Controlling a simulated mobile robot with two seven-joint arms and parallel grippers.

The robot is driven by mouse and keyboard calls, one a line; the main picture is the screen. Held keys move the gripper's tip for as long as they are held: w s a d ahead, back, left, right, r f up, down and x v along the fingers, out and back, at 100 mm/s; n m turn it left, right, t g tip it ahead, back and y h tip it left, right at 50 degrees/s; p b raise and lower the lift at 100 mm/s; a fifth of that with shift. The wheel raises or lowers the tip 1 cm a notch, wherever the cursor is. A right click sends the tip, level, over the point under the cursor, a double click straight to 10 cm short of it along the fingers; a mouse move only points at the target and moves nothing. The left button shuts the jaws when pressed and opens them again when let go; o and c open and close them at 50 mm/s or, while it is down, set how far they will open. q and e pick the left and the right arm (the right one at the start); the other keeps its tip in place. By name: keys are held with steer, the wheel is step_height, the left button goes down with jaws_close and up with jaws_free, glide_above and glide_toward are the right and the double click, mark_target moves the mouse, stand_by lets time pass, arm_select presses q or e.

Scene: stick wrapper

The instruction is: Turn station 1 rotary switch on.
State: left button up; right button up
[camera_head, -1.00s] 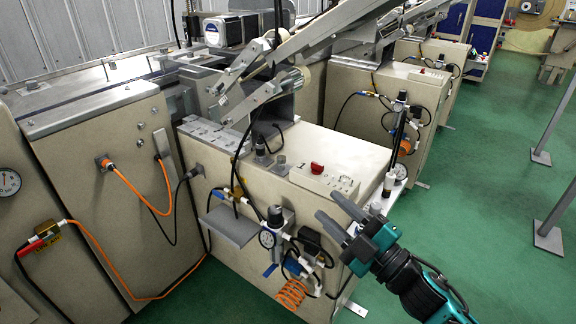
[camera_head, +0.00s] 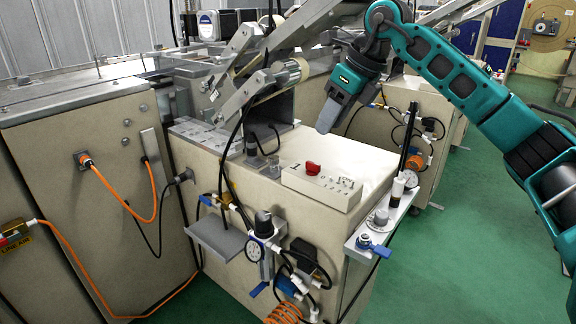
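The station 1 rotary switch (camera_head: 312,168) is a small red knob on a pale control box (camera_head: 322,187). The box sits on the top of the beige cabinet (camera_head: 225,172), near its front edge. My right gripper (camera_head: 324,130) hangs above the cabinet top, just behind and slightly right of the knob in the picture, pointing down. It is apart from the knob. Its fingers overlap from this angle, so I cannot tell whether they are open or shut. My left gripper is not in view.
Machine rollers and a metal arm (camera_head: 262,90) stand left of my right gripper. Gauges and hoses (camera_head: 262,245) hang on the cabinet front. Green floor (camera_head: 480,250) is clear further right.

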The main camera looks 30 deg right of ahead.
mark_target(313, 163)
steer(key=shift+h, duration=0.4)
steer(key=b+x, duration=0.1)
steer(key=x, duration=0.2)
steer(key=d+b+x, duration=0.1)
steer(key=x, duration=0.3)
steer(key=b+x, duration=0.1)
steer(key=x, duration=0.2)
steer(key=shift+w+d+f, duration=0.15)
steer(key=shift+w+f, duration=0.15)
steer(key=shift+w, duration=0.05)
steer(key=shift+w+f+b, duration=0.2)
steer(key=shift+f+b, duration=0.2)
steer(key=shift+f, duration=0.15)
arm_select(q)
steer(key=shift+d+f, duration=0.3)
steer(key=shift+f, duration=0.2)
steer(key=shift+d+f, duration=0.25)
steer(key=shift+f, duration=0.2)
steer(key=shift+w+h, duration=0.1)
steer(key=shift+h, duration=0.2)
arm_select(e)
steer(key=shift+c, duration=0.3)
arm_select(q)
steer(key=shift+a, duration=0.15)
arm_select(e)
jaws_close()
